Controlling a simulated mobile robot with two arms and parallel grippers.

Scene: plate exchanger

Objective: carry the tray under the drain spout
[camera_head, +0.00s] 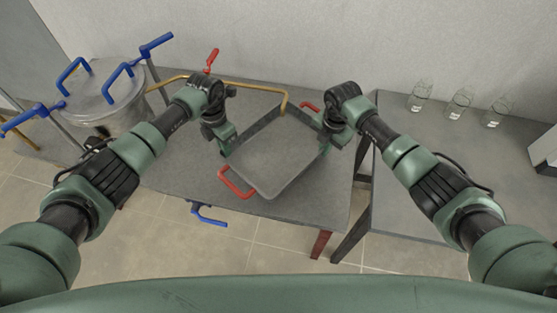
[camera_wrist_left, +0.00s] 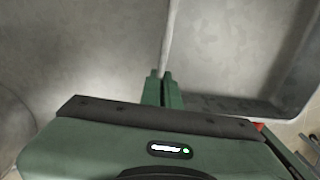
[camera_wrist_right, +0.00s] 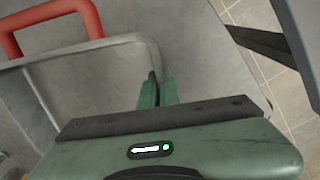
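The grey rectangular tray (camera_head: 272,165) is at the middle of the head view, turned at an angle, over the table. It is empty, with a red handle (camera_head: 235,185) at its front left and another (camera_head: 309,107) at its back right. My left gripper (camera_head: 225,143) is shut on its left rim, which runs between the fingers (camera_wrist_left: 163,90) in the left wrist view. My right gripper (camera_head: 326,138) is shut on its right rim near a corner, seen in the right wrist view (camera_wrist_right: 157,92). The brass drain spout (camera_head: 285,103) ends by the tray's back corner; I cannot tell the height gap.
A metal vessel (camera_head: 105,103) with blue handles stands at the left. A red valve lever (camera_head: 211,60) rises behind the table (camera_head: 310,212). A second table (camera_head: 410,195) at the right holds glass bottles (camera_head: 460,102). A blue lever (camera_head: 208,214) juts out below the front table edge.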

